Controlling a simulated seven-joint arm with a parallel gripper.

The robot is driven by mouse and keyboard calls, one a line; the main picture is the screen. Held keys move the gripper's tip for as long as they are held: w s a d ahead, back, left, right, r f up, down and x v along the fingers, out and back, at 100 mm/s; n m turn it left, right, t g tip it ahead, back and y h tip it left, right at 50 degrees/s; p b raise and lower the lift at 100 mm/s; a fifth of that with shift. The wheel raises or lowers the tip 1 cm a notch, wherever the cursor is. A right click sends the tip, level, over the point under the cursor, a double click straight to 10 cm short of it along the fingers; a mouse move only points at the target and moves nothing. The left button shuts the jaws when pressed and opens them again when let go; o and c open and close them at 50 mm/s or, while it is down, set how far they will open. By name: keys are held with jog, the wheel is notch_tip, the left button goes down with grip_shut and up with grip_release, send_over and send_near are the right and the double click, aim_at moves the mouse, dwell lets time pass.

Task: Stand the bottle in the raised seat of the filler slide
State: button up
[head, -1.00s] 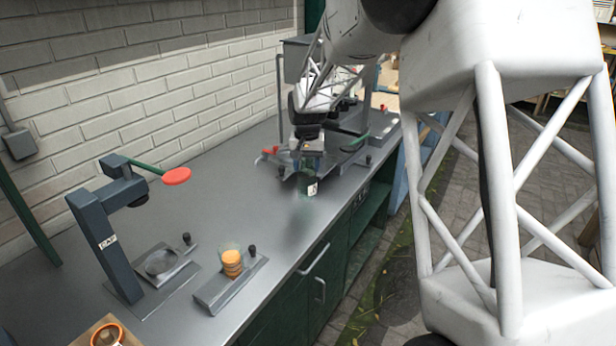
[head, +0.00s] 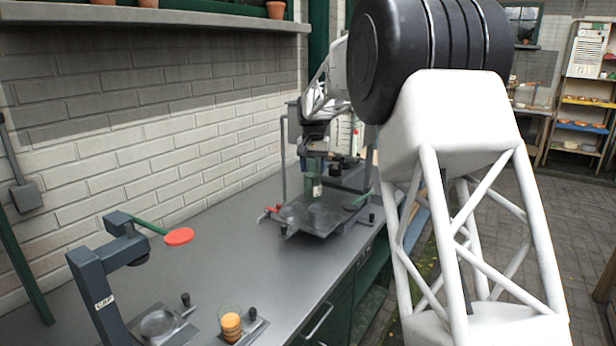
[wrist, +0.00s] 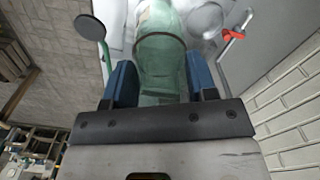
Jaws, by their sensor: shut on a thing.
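My gripper (head: 313,166) is shut on a translucent green bottle (head: 308,190), which hangs upright below it with a pale label on its side. The bottle is over the grey plate of the filler slide (head: 292,214); I cannot tell whether its base touches anything. In the wrist view the bottle (wrist: 160,58) is between my gripper's two blue fingers (wrist: 161,82). A round grey disc (wrist: 205,19) shows beside it there; I cannot tell whether this is the raised seat. The bottle's base and what lies under it are not clear.
The bench (head: 235,260) between is clear.

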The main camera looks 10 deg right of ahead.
jog(key=shift+w+d+r+n, duration=0.35)
jog(key=shift+w+d, duration=0.1)
jog(key=shift+d, duration=0.2)
jog(key=shift+w+d+r+n, duration=0.3)
jog(key=shift+w+d+n, duration=0.1)
jog(key=shift+d, duration=0.2)
jog(key=shift+f, duration=0.2)
jog(key=shift+f, duration=3.2)
dwell(0.5)
